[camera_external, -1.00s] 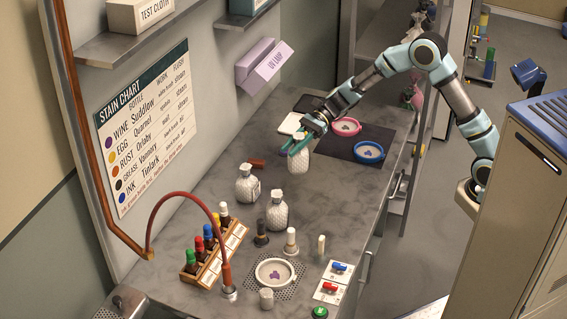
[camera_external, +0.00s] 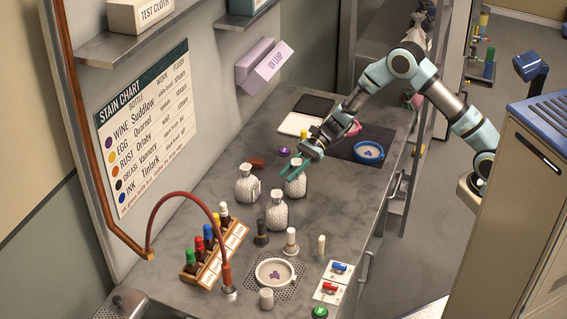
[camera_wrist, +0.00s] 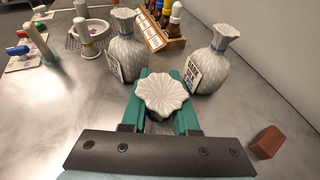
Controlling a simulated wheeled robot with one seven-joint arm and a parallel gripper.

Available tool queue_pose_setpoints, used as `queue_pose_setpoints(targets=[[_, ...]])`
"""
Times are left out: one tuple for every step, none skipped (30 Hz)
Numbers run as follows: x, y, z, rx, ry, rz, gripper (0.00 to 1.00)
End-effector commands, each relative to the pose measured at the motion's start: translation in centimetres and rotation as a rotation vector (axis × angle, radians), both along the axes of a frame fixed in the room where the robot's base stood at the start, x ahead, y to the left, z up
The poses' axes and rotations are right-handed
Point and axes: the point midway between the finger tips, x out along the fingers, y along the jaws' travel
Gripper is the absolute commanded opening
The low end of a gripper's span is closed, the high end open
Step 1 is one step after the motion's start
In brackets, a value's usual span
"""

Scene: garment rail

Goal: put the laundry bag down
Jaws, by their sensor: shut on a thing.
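My gripper (camera_external: 294,172) has its green fingers closed around the neck of a white, textured laundry bag (camera_external: 297,185). The bag hangs upright below the fingers, at or just above the grey worktop; I cannot tell whether its base touches. In the wrist view, its pale, ruffled top (camera_wrist: 163,94) sits between the two green fingers (camera_wrist: 163,100), and its body is mostly hidden. Two similar bags stand upright nearby: one to the left (camera_external: 247,186) and one closer to the front (camera_external: 277,212). Both also show beyond the fingers in the wrist view, with blue neck ties and labels.
A red-brown block (camera_external: 257,163) lies behind the bags. A blue-rimmed dish (camera_external: 369,152) is on the dark mat at right. Bare worktop (camera_external: 335,205) lies right of the held bag.

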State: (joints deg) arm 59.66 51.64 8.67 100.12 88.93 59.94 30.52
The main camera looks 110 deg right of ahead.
Motion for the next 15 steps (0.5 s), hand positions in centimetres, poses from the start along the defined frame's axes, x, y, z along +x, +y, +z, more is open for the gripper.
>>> queue_pose_setpoints(targets=[[0.02, 0.00, 0.04, 0.000, -0.001, 0.000, 0.00], [0.01, -0.01, -0.01, 0.000, -0.001, 0.000, 0.00], [0.01, -0.01, -0.15, 0.000, -0.001, 0.000, 0.00], [0.01, -0.01, -0.28, 0.000, 0.000, 0.000, 0.00], [0.00, -0.01, -0.38, 0.000, 0.000, 0.000, 0.00], [0.00, 0.00, -0.36, 0.000, 0.000, 0.000, 0.30], [-0.01, 0.00, -0.32, 0.000, 0.001, 0.000, 0.34], [0.00, 0.00, -0.31, 0.000, 0.001, 0.000, 0.37], [0.00, 0.00, -0.31, 0.000, 0.001, 0.000, 0.42], [0.00, 0.00, -0.30, 0.000, 0.001, 0.000, 0.45], [0.00, 0.00, -0.30, 0.000, 0.001, 0.000, 0.48], [-0.01, 0.00, -0.28, 0.000, 0.001, 0.000, 0.53], [-0.01, 0.00, -0.28, 0.000, 0.001, 0.000, 0.56], [-0.01, 0.00, -0.28, 0.000, 0.001, 0.000, 0.58], [-0.01, 0.00, -0.28, 0.000, 0.001, 0.000, 0.58]])
